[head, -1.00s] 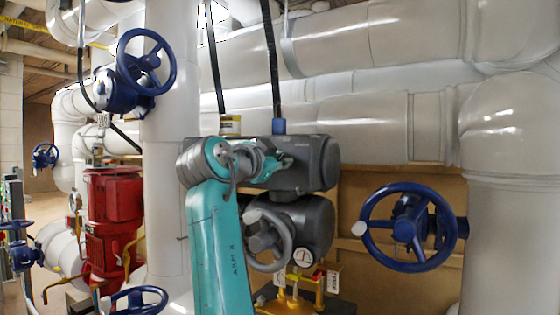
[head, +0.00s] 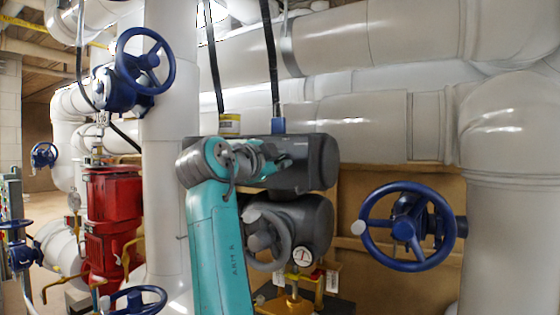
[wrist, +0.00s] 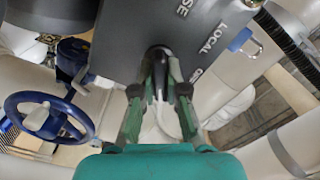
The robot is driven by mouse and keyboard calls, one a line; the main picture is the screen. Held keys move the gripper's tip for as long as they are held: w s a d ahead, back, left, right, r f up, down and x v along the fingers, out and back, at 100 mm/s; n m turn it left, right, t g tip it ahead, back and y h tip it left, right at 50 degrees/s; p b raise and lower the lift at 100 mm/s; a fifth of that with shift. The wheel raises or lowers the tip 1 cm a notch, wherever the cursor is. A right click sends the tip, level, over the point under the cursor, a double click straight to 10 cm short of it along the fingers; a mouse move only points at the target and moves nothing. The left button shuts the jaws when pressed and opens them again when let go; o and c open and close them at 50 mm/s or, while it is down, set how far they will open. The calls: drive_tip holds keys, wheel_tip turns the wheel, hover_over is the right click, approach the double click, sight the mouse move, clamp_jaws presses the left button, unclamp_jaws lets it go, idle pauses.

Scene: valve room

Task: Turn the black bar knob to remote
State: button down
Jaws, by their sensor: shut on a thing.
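The black bar knob (wrist: 157,51) sits on the dark grey actuator housing (wrist: 120,25), at the upper middle of the wrist view. My gripper (wrist: 160,64) is shut on it, with one green finger on each side. The fingers cover much of the knob, so its exact pointing is hard to read. The word LOCAL is on the housing to the right of the knob, with a partly cut word beside it and letters ending in SE above. In the head view my gripper (head: 284,161) is at the front of the housing (head: 312,172); the knob is hidden there.
A grey handwheel (head: 268,240) is just below my gripper. Large pale pipes (head: 350,125) run behind.

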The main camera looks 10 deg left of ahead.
drive_tip(key=c, duration=1.2)
unclamp_jaws()
drive_tip(key=shift+s, duration=0.1)
drive_tip(key=v, duration=1.1)
drive_tip(key=shift+s, duration=0.4)
drive_tip(key=shift+s+a, duration=0.1)
drive_tip(key=shift+a, duration=0.1)
